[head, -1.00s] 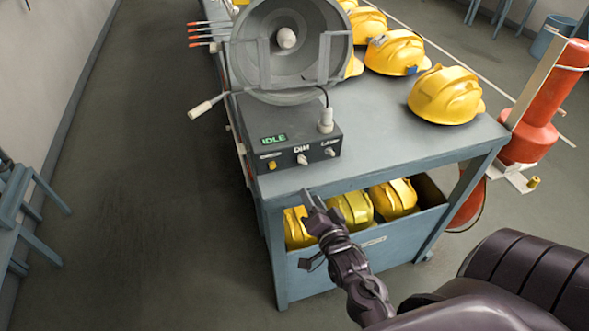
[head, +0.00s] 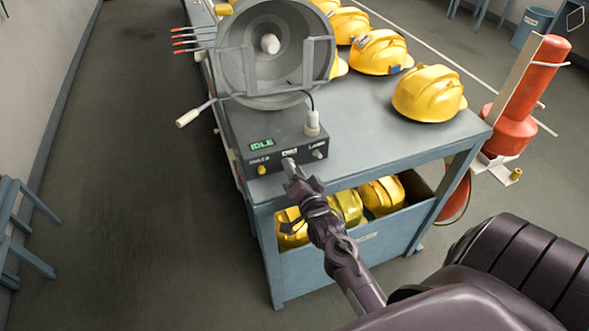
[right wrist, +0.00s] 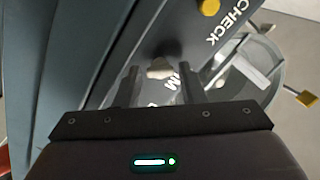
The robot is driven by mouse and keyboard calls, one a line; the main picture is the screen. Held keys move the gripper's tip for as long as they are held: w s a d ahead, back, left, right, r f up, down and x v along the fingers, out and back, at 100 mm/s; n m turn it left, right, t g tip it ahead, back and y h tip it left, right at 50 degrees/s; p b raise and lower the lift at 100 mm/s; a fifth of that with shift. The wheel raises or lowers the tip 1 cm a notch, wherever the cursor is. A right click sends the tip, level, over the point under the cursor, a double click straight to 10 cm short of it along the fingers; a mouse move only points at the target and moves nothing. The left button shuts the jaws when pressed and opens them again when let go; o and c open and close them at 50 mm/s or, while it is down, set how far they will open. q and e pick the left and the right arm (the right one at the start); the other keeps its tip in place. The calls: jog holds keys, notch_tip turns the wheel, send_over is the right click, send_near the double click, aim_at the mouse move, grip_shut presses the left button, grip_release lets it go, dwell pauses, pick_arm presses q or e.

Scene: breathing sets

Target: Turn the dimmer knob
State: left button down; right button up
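The dark control box (head: 270,137) sits on the near end of the grey bench, with a green display (head: 262,144) reading IDLE. The dimmer knob (right wrist: 160,68), small and pale, shows between the fingers of my right gripper (right wrist: 159,78) in the right wrist view, beside a partly covered DIM label. My left gripper is not in view.
A yellow button (head: 262,170) and another knob (head: 318,154) flank the dimmer on the front face. A large round lamp (head: 270,55) stands behind the box. Yellow helmets (head: 429,93) lie on the bench (head: 400,148) and in the bin (head: 365,238) below.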

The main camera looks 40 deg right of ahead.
jog(key=c, duration=0.7)
jog(key=n+p, duration=0.1)
jog(key=n, duration=0.3)
jog(key=shift+n, duration=0.4)
jog(key=n+p, duration=0.1)
jog(key=n, duration=0.4)
jog(key=shift+p, duration=0.3)
jog(key=o, duration=0.7)
